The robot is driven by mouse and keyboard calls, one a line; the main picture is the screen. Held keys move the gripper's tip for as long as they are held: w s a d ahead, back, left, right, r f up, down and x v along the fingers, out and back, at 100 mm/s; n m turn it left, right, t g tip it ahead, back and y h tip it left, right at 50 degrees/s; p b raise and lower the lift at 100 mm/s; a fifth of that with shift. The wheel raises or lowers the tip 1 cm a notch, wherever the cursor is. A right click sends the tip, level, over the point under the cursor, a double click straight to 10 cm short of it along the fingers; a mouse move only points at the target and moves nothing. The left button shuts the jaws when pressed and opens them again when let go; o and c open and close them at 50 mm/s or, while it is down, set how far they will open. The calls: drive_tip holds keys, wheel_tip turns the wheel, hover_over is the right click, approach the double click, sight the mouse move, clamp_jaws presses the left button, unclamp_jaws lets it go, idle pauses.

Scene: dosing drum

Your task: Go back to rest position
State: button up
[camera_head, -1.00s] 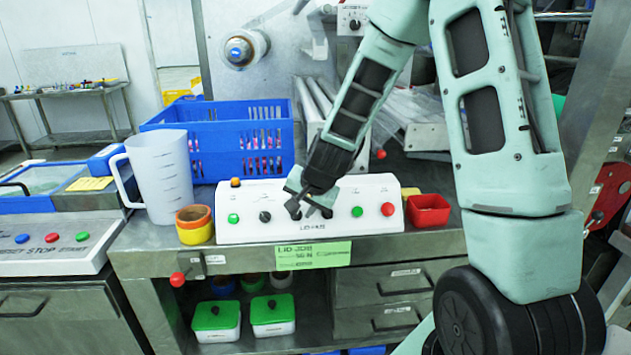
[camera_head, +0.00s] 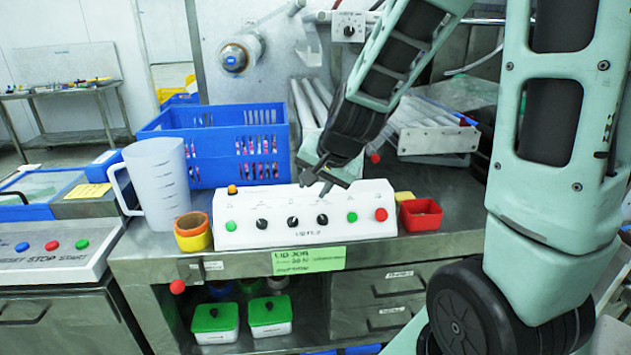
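My gripper (camera_head: 318,189) is in the middle of the view, above the white control box (camera_head: 270,238) and pointing down toward it. Its two dark fingertips look spread apart with nothing between them. The control box has a green button (camera_head: 231,226) at left, several black knobs (camera_head: 292,223) in the middle, and a green (camera_head: 352,217) and a red button (camera_head: 381,214) at right. The fingertips overlap the top right part of the box in the picture; I cannot tell the exact gap. My arm comes in from the upper right.
A blue crate (camera_head: 215,122) and a clear measuring jug (camera_head: 158,185) stand behind and left of the box. Stacked orange and yellow cups (camera_head: 193,237) are at its left, a red bin (camera_head: 421,222) at its right. Metal tubes (camera_head: 308,105) lie behind. Green-lidded containers (camera_head: 215,318) sit below.

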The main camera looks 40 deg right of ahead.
idle(0.4)
drive_tip(key=s+a+n+g+y, duration=0.1)
drive_tip(key=s+a+n, duration=0.15)
drive_tip(key=a, duration=0.35)
drive_tip(key=s+a+f+n+g+y, duration=0.1)
drive_tip(key=s+a+n, duration=0.1)
drive_tip(key=a+n, duration=0.3)
drive_tip(key=s+a+n+g+y, duration=0.1)
drive_tip(key=s+a+n, duration=0.15)
drive_tip(key=a, duration=0.55)
drive_tip(key=s+a+n+g, duration=0.1)
drive_tip(key=s+a+n, duration=0.2)
drive_tip(key=s, duration=0.4)
drive_tip(key=s+a+f+n+g+h, duration=0.1)
drive_tip(key=s+a+n+g, duration=0.1)
drive_tip(key=s+a+n, duration=0.2)
drive_tip(key=s+n, duration=0.2)
drive_tip(key=s, duration=0.1)
drive_tip(key=shift+g+h, duration=0.3)
